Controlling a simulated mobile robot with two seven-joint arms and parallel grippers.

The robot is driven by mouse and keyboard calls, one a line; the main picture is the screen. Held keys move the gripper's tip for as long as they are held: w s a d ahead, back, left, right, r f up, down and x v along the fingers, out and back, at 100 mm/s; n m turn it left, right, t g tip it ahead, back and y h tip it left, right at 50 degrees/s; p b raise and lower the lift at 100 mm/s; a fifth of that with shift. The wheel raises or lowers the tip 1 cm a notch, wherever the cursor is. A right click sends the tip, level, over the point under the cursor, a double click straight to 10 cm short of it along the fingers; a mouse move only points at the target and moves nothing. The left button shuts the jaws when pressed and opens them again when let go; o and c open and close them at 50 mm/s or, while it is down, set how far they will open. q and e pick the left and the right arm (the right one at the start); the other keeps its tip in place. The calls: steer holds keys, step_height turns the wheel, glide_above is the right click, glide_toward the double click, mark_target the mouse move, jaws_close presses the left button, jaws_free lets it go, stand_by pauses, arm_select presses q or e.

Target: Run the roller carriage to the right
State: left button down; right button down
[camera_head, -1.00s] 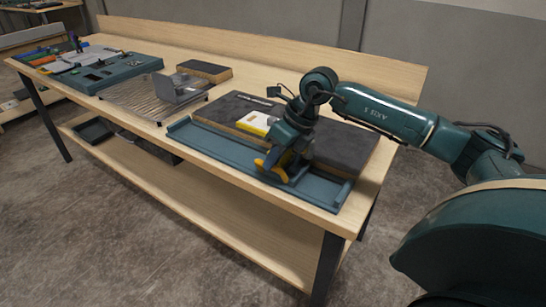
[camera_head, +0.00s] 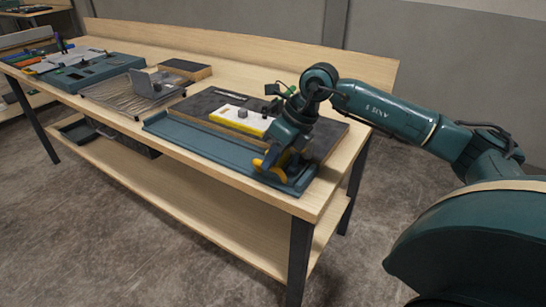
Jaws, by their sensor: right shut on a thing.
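My right gripper (camera_head: 268,162), with yellow fingers, is over the right part of a long teal tray-like base (camera_head: 190,142) at the table's front edge. It is shut on what seems to be the roller carriage, which the fingers and wrist hide almost wholly. Behind the base lies a dark slab (camera_head: 205,104). On the slab is a white and yellow block (camera_head: 226,116) with a small grey knob (camera_head: 243,113); my right wrist is close to its right end. My left gripper does not show.
The wooden table (camera_head: 120,58) has a raised back board. A little of the base's right end is clear beyond my gripper.

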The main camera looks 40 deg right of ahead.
steer(key=c, duration=1.5)
jaws_free()
steer(key=shift+s+d, duration=0.1)
steer(key=shift+s, duration=0.15)
steer(key=shift+c, duration=0.2)
steer(key=shift+o, duration=0.4)
steer(key=shift+w, duration=0.1)
steer(key=shift+r, duration=0.1)
steer(key=v, duration=1.3)
